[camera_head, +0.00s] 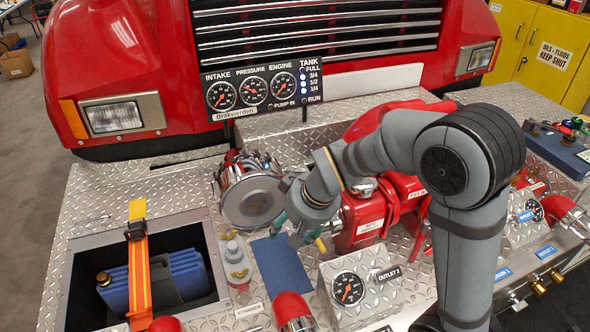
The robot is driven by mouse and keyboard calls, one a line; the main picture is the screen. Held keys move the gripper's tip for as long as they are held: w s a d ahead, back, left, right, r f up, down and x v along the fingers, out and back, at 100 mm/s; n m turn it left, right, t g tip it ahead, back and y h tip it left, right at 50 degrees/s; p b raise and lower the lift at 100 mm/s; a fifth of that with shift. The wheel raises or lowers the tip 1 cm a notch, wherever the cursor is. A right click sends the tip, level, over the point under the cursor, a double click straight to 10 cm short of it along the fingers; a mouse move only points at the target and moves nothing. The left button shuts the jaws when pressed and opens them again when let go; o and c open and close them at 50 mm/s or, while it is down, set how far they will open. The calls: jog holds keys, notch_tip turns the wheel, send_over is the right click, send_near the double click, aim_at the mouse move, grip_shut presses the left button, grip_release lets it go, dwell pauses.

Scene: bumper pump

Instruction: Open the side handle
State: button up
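My grey arm reaches in from the lower right over the diamond-plate bumper. My gripper (298,237) is small in view and points down near the middle of the bumper, just above a dark blue flat panel (283,275). Its fingers are partly hidden by the wrist, so I cannot tell whether they are open or shut. The red pump body (368,222), with white labels, stands to the right of my gripper, partly behind my arm. I cannot pick out the side handle with certainty; it may be hidden by the arm.
A large round metal-capped intake (252,200) is close left of my gripper. A recessed bin (222,306) holds a blue case (165,282) under an orange strap. A gauge box (347,292) and red caps (293,310) stand in front. The gauge panel (265,90) is behind.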

jog(key=w+d+r+m, duration=0.2)
jog(key=w+d+m, duration=0.1)
jog(key=w, duration=0.2)
jog(key=w+d+r+m+t, duration=0.1)
jog(key=w+d+r+m, duration=0.1)
jog(key=w, duration=0.4)
jog(key=w+d+r+m, duration=0.3)
jog(key=w+r+m, duration=0.1)
jog(key=w+m, duration=0.1)
jog(key=shift+w+d+t+h+p, duration=0.3)
jog(key=shift+w+d+p, duration=0.05)
jog(key=shift+w, duration=0.05)
jog(key=s+a+r+m+g+y, duration=0.2)
jog(key=s+a+r+m+g, duration=0.15)
jog(key=m, duration=0.95)
jog(key=shift+t, duration=0.45)
jog(key=x, duration=0.5)
jog(key=p+x, duration=0.1)
jog(key=x, duration=0.3)
jog(key=shift+a+f, duration=0.25)
jog(key=shift+a, duration=0.15)
jog(key=shift+c, duration=0.8)
jog(key=c, duration=1.1)
